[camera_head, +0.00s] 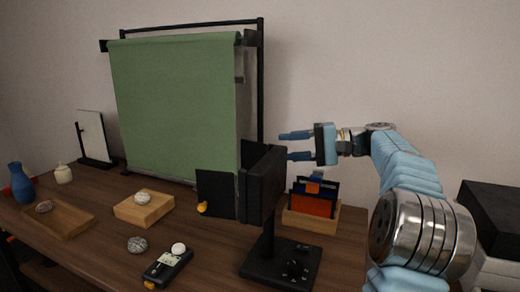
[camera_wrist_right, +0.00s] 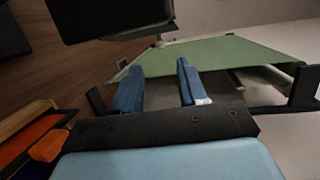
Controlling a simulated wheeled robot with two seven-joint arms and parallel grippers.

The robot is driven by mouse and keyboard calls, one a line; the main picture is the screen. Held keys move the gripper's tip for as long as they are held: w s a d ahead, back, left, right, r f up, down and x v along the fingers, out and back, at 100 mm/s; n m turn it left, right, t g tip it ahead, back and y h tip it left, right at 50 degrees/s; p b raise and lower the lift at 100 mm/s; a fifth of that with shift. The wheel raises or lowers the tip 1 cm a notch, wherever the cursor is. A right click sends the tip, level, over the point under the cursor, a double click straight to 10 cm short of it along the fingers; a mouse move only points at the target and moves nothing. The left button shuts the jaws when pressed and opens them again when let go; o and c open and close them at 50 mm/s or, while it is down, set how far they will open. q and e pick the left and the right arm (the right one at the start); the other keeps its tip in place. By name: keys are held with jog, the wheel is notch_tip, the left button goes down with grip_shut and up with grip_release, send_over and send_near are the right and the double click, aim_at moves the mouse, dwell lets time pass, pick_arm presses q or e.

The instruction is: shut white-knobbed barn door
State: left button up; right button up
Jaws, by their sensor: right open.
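A black studio lamp (camera_head: 262,185) stands upright on a black base (camera_head: 280,264) near the table's front. One dark barn door flap (camera_head: 215,194) with a yellow knob (camera_head: 202,207) sticks out to its left. Another dark flap (camera_head: 250,153) rises behind the housing. I cannot make out a white knob on either flap in the head view. My right gripper (camera_head: 294,146) is open and empty, just right of and behind the lamp top, fingers pointing left. In the right wrist view its blue fingers (camera_wrist_right: 158,85) are apart, with a black lamp panel (camera_wrist_right: 110,15) beyond. My left gripper is out of view.
A green backdrop (camera_head: 175,105) on a black frame stands behind. A wooden box with orange and dark cards (camera_head: 312,205) sits below my right gripper. A light meter (camera_head: 168,266), stones and wooden blocks lie left of the lamp. A black box (camera_head: 493,210) is far right.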

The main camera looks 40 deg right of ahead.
aim_at(260, 149)
jog(key=b+x, duration=0.1)
jog(key=x, duration=0.7)
grip_shut()
